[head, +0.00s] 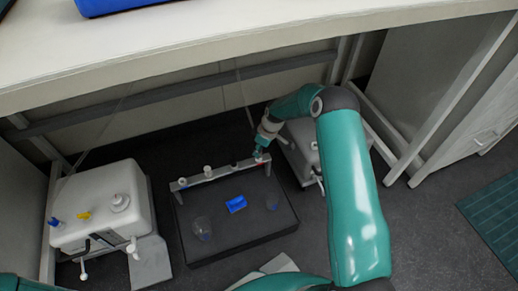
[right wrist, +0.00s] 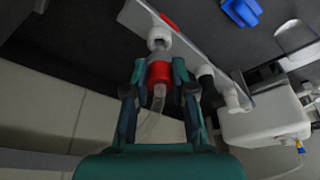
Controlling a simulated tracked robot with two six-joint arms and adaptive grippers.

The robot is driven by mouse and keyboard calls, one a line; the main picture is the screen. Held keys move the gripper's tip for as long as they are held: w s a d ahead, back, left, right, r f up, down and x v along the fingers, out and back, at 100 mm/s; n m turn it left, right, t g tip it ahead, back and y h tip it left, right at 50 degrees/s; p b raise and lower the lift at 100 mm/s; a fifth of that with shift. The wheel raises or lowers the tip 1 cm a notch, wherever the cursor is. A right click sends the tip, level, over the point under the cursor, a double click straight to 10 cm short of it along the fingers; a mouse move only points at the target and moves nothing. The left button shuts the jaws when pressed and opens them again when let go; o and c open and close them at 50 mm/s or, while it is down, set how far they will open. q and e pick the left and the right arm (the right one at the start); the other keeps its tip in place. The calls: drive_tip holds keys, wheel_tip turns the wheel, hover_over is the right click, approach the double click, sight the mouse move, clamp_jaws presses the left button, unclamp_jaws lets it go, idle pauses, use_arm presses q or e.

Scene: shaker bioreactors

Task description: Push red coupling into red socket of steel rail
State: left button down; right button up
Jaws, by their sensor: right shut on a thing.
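The steel rail (head: 222,173) stands along the back edge of a dark tray in the head view. It also crosses the top of the right wrist view (right wrist: 190,48). A red mark (right wrist: 169,21) is on the rail beside a white round socket (right wrist: 158,38). My right gripper (head: 259,154) is at the rail's right end. In the right wrist view it is shut on the red coupling (right wrist: 159,74), with a pale tube end behind it. The coupling lines up with the white socket, close against it; I cannot tell how far in it is. My left gripper is not in view.
The dark tray (head: 240,240) holds a blue piece (head: 236,204) and a clear vessel (head: 202,228). A white unit with coloured caps (head: 100,205) stands at left. Another pale unit (head: 300,150) is close to my right arm. A bench top (head: 230,40) overhangs the back.

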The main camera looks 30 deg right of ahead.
drive_tip(key=shift+f+b, duration=0.6)
idle(0.7)
drive_tip(key=shift+b, duration=0.3)
idle(1.0)
drive_tip(key=shift+f+b, duration=0.5)
drive_tip(key=shift+f, duration=0.05)
idle(0.4)
drive_tip(key=o, duration=1)
drive_tip(key=shift+r, duration=0.1)
drive_tip(key=v, duration=1.1)
drive_tip(key=shift+s+r, duration=0.15)
drive_tip(key=shift+r, duration=0.2)
